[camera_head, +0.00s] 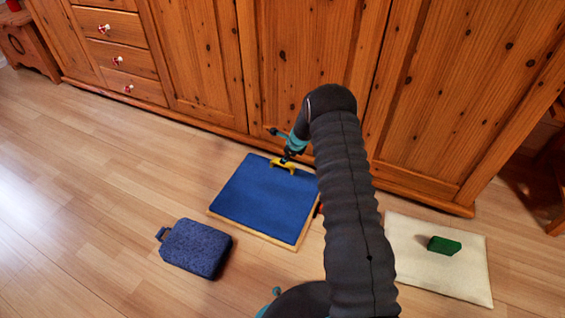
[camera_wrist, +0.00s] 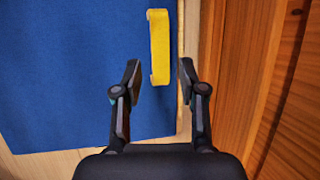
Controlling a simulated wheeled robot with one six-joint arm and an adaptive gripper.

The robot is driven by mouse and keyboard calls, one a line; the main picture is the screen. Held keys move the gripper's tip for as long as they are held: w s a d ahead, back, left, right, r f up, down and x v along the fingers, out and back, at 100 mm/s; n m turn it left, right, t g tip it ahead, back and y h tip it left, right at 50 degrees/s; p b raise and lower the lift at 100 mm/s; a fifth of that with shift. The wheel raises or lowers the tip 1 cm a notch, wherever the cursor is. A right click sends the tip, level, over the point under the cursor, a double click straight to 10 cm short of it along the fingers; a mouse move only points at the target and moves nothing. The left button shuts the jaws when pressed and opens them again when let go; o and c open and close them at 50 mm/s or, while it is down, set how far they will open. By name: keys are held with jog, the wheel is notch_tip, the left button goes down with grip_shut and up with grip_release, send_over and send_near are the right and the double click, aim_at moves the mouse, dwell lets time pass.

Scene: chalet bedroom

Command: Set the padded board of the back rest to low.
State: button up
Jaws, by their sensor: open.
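The padded board (camera_head: 262,200) of the back rest is blue with a pale wooden edge. It lies in front of the wooden cabinet; I cannot tell its exact tilt. A yellow handle (camera_head: 283,164) sits at its far edge, by the cabinet. My gripper (camera_head: 288,158) is at this handle. In the wrist view my gripper (camera_wrist: 160,72) is open, and the near end of the yellow handle (camera_wrist: 159,45) shows between its fingertips. I see no clear contact. The blue pad (camera_wrist: 75,70) fills the left there. The support under the board is hidden.
The cabinet (camera_head: 200,60) stands close behind the board. A dark blue padded bag (camera_head: 196,248) lies at the front left. A cream mat (camera_head: 455,280) with a green block (camera_head: 444,245) lies to the right. Wooden floor (camera_head: 90,190) is clear at left.

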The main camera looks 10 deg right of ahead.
jog(key=x, duration=0.5)
jog(key=shift+w+a+f, duration=0.1)
jog(key=shift+f, duration=0.25)
grip_shut()
